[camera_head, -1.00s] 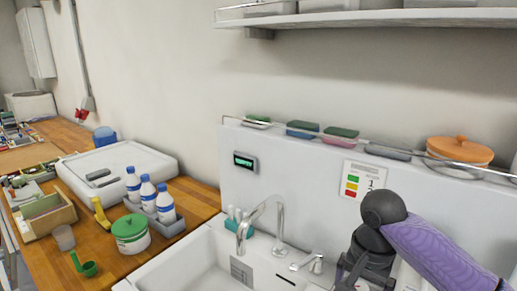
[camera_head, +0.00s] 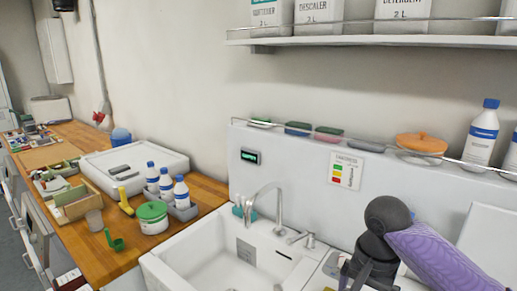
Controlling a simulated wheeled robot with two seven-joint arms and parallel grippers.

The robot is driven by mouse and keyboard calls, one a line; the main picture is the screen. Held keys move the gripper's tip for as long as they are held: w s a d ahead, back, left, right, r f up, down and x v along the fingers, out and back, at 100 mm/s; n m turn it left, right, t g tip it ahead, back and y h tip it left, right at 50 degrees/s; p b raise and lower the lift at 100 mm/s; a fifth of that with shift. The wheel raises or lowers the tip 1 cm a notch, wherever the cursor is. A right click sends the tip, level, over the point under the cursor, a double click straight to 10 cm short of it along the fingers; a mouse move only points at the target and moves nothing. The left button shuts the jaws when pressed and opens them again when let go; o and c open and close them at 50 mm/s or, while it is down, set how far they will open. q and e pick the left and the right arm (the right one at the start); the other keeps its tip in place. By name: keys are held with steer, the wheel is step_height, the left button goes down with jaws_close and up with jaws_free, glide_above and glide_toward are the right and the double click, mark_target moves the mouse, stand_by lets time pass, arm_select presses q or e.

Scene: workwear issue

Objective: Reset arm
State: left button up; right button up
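My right arm (camera_head: 425,257), in a purple sleeve with dark joints, comes in from the lower right. It bends down beside the right side of the white sink (camera_head: 176,266). The dark wrist part (camera_head: 372,262) runs off the bottom edge, and I cannot make out the fingertips or whether they hold anything. My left arm and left gripper are outside the picture.
A wooden counter (camera_head: 98,256) on the left holds blue-and-white bottles (camera_head: 166,184), a green-lidded tub (camera_head: 152,217), a white lidded box (camera_head: 110,160) and a wooden organiser (camera_head: 77,203). A faucet (camera_head: 262,200) rises behind the sink. A railed ledge carries sponges and an orange lid (camera_head: 421,143). A shelf (camera_head: 380,40) hangs above.

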steer(key=s+a+f+n+t+y, duration=0.1)
steer(key=s+a+f+n+y, duration=0.1)
steer(key=s+a+f+n, duration=0.75)
steer(key=s+d+f+t+h, duration=0.1)
steer(key=s+d+f, duration=0.15)
steer(key=s, duration=0.35)
steer(key=s+d+f+t+h, duration=0.1)
steer(key=s+d, duration=0.2)
steer(key=s, duration=0.3)
steer(key=s+f+g+b, duration=0.1)
steer(key=s+f+b, duration=0.15)
steer(key=f, duration=0.85)
steer(key=s+d+f+b, duration=0.15)
steer(key=f+b, duration=0.25)
steer(key=f, duration=0.8)
steer(key=s+f+g+b, duration=0.1)
steer(key=s+f+b, duration=0.2)
steer(key=f, duration=0.8)
arm_select(q)
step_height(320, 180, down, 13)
steer(key=b, duration=0.3)
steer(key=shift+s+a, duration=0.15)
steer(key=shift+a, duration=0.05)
arm_select(e)
steer(key=s+d+f, duration=0.1)
steer(key=s+f, duration=0.6)
steer(key=shift+s+d+f+g, duration=0.3)
steer(key=shift+s+f, duration=0.1)
steer(key=shift+n, duration=0.25)
